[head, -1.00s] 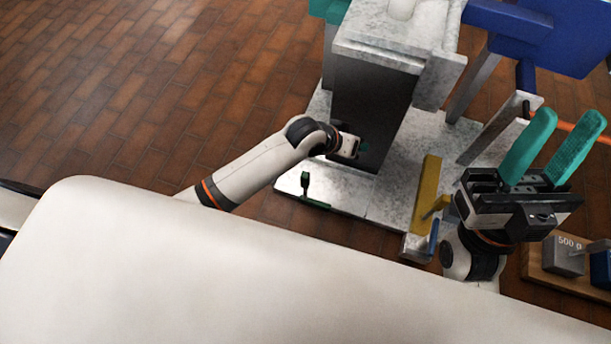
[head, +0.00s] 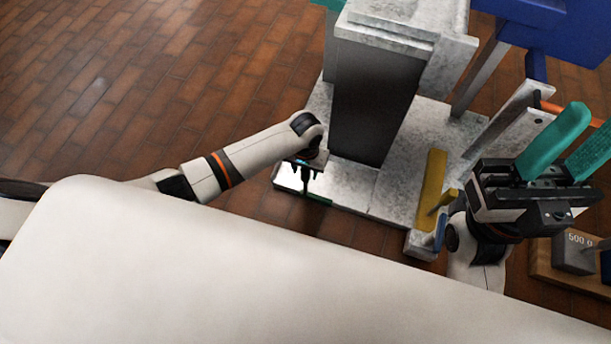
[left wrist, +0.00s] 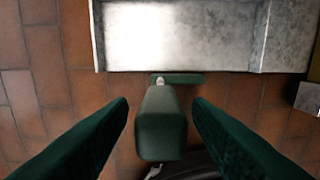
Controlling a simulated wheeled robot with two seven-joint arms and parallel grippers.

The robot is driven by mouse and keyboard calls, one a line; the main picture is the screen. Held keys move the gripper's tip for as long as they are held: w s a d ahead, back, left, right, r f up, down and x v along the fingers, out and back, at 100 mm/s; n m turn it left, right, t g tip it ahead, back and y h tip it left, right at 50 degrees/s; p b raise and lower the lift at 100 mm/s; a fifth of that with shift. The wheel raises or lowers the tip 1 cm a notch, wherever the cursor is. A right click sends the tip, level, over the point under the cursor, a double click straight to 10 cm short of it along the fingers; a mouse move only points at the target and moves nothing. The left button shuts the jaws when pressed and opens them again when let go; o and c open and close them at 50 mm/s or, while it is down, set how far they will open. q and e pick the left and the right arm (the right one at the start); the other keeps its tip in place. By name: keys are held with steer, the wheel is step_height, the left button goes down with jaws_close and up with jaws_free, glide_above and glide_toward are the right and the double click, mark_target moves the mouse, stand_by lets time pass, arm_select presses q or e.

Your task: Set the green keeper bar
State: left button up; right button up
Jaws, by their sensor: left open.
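The green keeper bar (left wrist: 180,79) shows in the left wrist view along the edge of the pale base plate. Its upright, block-like green grip (left wrist: 160,128) rises toward the camera. In the head view only a green sliver (head: 319,200) shows; my left gripper hides most of it. My left gripper (head: 306,174) points down at the plate's front left corner. In the wrist view its dark green fingers (left wrist: 160,104) are open, one on each side of the grip, with gaps on both sides. My right gripper (head: 592,120) is open and empty at the right, its teal fingers pointing up and away.
The mottled grey base plate (head: 345,195) carries a tall dark-faced column (head: 370,105). A yellow bar (head: 431,190) and a small blue piece (head: 440,232) are by its right front. A wooden board (head: 545,258) with a 500 g weight (head: 574,254) is at far right.

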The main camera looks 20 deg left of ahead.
arm_select(q)
steer(key=shift+f+b, duration=0.4)
steer(key=shift+f, duration=0.75)
jaws_close()
